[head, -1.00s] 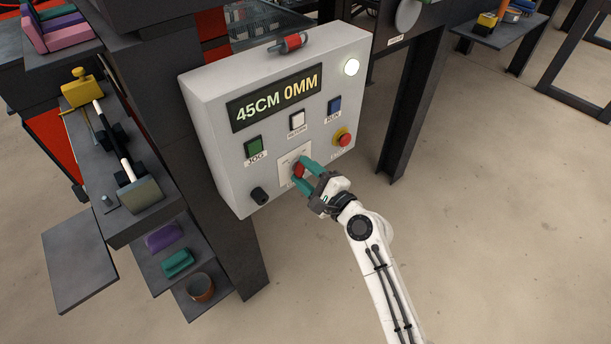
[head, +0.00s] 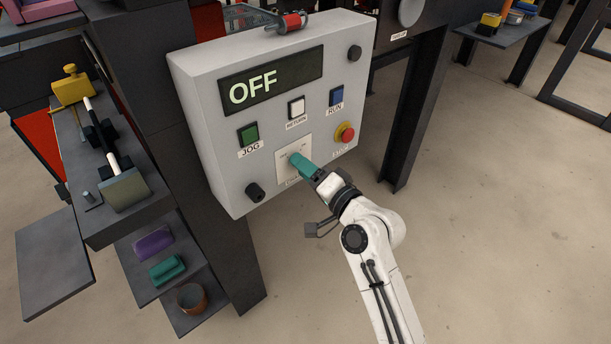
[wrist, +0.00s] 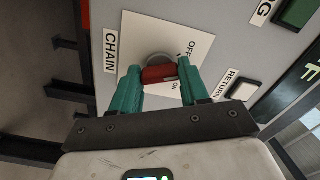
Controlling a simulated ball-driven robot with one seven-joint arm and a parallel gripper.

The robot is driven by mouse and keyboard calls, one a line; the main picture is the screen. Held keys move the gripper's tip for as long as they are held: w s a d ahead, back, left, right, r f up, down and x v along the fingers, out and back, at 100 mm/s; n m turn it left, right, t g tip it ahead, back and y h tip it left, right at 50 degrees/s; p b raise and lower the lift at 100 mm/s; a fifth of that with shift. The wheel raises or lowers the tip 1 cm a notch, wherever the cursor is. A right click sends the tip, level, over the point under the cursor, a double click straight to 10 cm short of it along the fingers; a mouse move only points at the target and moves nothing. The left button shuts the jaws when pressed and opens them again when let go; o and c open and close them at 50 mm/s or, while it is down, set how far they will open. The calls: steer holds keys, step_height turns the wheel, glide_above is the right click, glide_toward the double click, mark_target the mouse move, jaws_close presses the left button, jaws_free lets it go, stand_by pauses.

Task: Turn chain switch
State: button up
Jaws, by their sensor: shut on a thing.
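The chain switch is a red knob (wrist: 158,75) on a round grey base, set in a white plate (head: 283,160) on the front of the grey control box. The plate reads "OFF" and "ON", with a "CHAIN" label beside it in the wrist view. My gripper (head: 299,162) has teal fingers closed on the two sides of the red knob, which also show in the wrist view (wrist: 157,82). In the head view the fingers hide the knob. The display (head: 272,82) reads "OFF".
The box (head: 222,165) also carries a green JOG button (head: 248,136), a white RETURN button (head: 296,107), a blue RUN button (head: 336,97), a red stop button (head: 346,132) on yellow and a black knob (head: 254,192). A shelf (head: 150,277) with small items stands at left.

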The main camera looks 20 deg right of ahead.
steer(key=shift+f+n+b, duration=0.15)
steer(key=shift+n+b, duration=0.5)
steer(key=shift+n, duration=0.3)
steer(key=shift+f+n+b, duration=0.1)
steer(key=shift+n+b, duration=0.55)
steer(key=shift+n, duration=0.3)
steer(key=o, duration=1.1)
steer(key=shift+r, duration=0.15)
steer(key=shift+c, duration=0.2)
steer(key=v, duration=1)
steer(key=shift+s+d, duration=0.15)
steer(key=shift+s, duration=0.25)
